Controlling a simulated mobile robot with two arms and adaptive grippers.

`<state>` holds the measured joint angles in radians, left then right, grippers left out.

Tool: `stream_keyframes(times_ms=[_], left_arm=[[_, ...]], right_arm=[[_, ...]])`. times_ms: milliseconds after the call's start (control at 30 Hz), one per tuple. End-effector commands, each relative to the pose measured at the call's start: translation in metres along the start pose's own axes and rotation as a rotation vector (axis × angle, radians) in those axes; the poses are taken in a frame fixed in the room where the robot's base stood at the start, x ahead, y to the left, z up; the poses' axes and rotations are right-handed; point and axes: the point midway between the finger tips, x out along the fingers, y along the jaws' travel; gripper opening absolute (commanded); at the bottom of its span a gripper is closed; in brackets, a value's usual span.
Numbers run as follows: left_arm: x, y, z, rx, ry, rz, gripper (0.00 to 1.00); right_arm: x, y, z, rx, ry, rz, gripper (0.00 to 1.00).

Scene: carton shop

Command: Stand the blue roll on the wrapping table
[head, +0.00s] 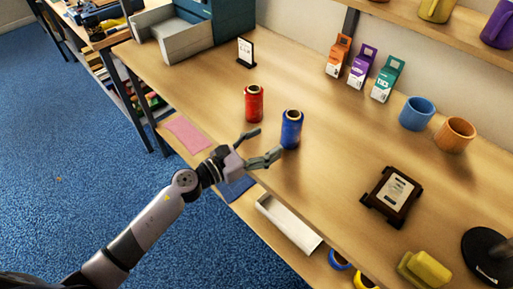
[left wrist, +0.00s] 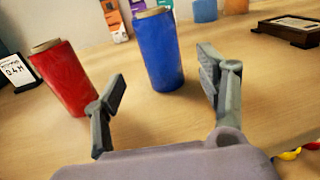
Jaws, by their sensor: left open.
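The blue roll (head: 291,129) stands upright on the wooden table (head: 330,165), just beyond the fingertips of my left gripper (head: 262,146). In the left wrist view the blue roll (left wrist: 158,50) stands ahead, between the directions of the two spread fingers (left wrist: 160,90), nearer the right one. The left gripper is open with nothing between its fingers. A red roll (head: 254,103) stands upright to the left of the blue roll; it also shows in the left wrist view (left wrist: 64,80). My right gripper is in neither view.
Small boxes, including a purple one (head: 362,66), and a blue mug (head: 417,113) stand at the back. A dark framed plaque (head: 392,196) lies to the right. A sign (head: 245,52) stands far left. Below the front edge is a white tray (head: 288,222).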

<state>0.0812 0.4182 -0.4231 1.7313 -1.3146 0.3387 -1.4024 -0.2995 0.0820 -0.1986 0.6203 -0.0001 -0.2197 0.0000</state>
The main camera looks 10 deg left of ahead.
Motion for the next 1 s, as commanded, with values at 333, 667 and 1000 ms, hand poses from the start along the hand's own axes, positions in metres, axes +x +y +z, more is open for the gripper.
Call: stream_keyframes(times_ms=[333, 667, 1000], left_arm=[[-0.025, 0.000, 0.000, 0.000, 0.000, 0.000, 0.66], [-0.024, 0.000, 0.000, 0.000, -0.001, 0.001, 0.66], [-0.024, 0.000, 0.000, 0.000, -0.001, 0.001, 0.66]], right_arm=[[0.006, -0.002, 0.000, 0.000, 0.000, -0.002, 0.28], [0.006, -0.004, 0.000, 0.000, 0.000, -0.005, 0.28], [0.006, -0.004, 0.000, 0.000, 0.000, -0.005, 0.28]])
